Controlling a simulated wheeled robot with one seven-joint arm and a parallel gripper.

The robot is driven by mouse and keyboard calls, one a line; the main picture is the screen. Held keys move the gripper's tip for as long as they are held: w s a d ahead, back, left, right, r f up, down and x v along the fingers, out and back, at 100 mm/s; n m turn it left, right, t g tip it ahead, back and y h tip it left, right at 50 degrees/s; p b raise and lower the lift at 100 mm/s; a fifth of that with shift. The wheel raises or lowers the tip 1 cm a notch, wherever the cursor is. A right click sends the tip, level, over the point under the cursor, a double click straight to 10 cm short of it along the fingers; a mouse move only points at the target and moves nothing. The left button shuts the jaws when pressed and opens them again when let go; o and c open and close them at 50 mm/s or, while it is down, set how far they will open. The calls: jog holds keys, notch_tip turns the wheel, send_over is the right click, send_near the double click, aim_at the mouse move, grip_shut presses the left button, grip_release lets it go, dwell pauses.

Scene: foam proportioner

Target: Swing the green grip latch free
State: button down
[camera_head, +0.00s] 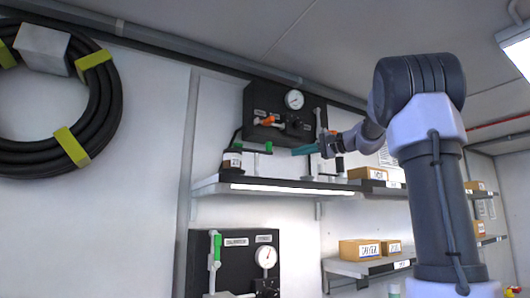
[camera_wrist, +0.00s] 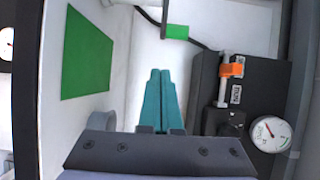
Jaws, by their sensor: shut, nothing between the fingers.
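A green grip on an upright lever (camera_head: 215,246) is on the lower dark panel in the head view. A small green piece (camera_head: 268,146) sits by the upper panel, left of my fingertips. I cannot tell which green part is the latch. My gripper (camera_head: 294,152) has teal fingers pointing left above the shelf. It also shows in the wrist view (camera_wrist: 160,74), shut and empty, apart from the green block.
The upper dark panel (camera_head: 252,103) carries a gauge (camera_head: 294,99) and an orange handle (camera_head: 265,121). Boxes (camera_head: 360,249) stand on lower shelves. A coiled hose hangs at far left.

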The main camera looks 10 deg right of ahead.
jog(key=shift+w+r, duration=0.7)
jog(key=r+x, duration=0.1)
jog(key=x, duration=0.9)
jog(key=s, duration=0.4)
jog(key=shift+a+f, duration=0.15)
jog(key=shift+f, duration=0.1)
jog(key=shift+s+m+t, duration=0.25)
jog(key=shift+m+t, duration=0.05)
jog(key=shift+t, duration=0.3)
